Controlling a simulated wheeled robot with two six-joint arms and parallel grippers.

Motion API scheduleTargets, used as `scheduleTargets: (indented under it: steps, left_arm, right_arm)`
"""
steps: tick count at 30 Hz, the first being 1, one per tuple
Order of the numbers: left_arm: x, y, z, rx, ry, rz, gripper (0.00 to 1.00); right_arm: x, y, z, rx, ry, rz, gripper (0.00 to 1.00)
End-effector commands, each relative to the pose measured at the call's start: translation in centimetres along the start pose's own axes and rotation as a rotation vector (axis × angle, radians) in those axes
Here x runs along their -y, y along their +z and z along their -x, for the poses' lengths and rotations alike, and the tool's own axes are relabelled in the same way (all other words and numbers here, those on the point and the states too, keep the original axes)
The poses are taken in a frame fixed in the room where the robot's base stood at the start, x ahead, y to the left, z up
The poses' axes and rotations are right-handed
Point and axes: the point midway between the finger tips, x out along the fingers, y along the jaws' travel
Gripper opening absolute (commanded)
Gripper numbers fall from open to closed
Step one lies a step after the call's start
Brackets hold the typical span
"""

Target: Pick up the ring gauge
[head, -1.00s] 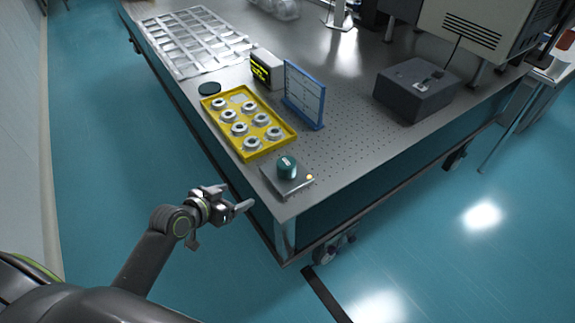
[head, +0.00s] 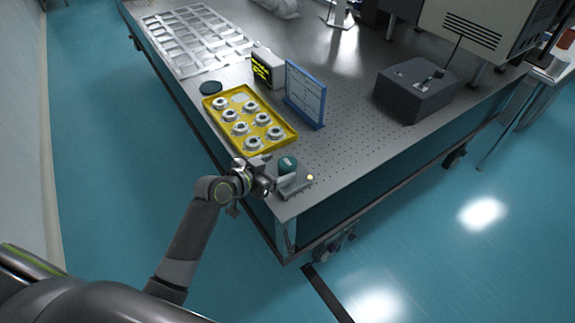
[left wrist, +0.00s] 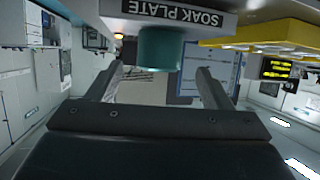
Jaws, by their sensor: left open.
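The ring gauge appears to be the dark teal round piece (head: 287,163) on the small grey soak plate (head: 299,188) at the near corner of the table. In the left wrist view, which looks upside down, the teal piece (left wrist: 160,48) sits against the plate labelled SOAK PLATE (left wrist: 170,14). My left gripper (head: 277,174) is just in front of it at the table corner. In the left wrist view its two fingers (left wrist: 160,88) are spread, with the teal piece ahead between their lines. Nothing is held. My right gripper is not seen.
A yellow tray (head: 288,142) with several metal ring-shaped parts lies behind the plate. A small display box (head: 268,68), a blue-framed panel (head: 305,94), a dark disc (head: 210,88) and a dark grey box (head: 412,90) stand farther back. The perforated table top right of the plate is clear.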

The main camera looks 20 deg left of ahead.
Motion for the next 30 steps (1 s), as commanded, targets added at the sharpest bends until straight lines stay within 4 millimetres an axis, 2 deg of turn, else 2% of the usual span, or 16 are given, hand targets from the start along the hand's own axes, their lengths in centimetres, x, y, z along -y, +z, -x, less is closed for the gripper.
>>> scheduleTargets:
  steps: [8,19,30]
  left_arm:
    - [-0.1,-0.1,-1.6,0.0,0.0,0.001,0.74]
    - [-0.1,-0.1,-5.7,0.001,0.0,0.001,0.74]
    - [-0.1,0.0,-6.4,0.0,-0.001,0.0,0.74]
  right_arm:
    - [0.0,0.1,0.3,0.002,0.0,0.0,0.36]
    - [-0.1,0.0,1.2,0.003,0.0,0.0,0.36]
    - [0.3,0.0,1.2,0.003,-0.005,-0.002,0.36]
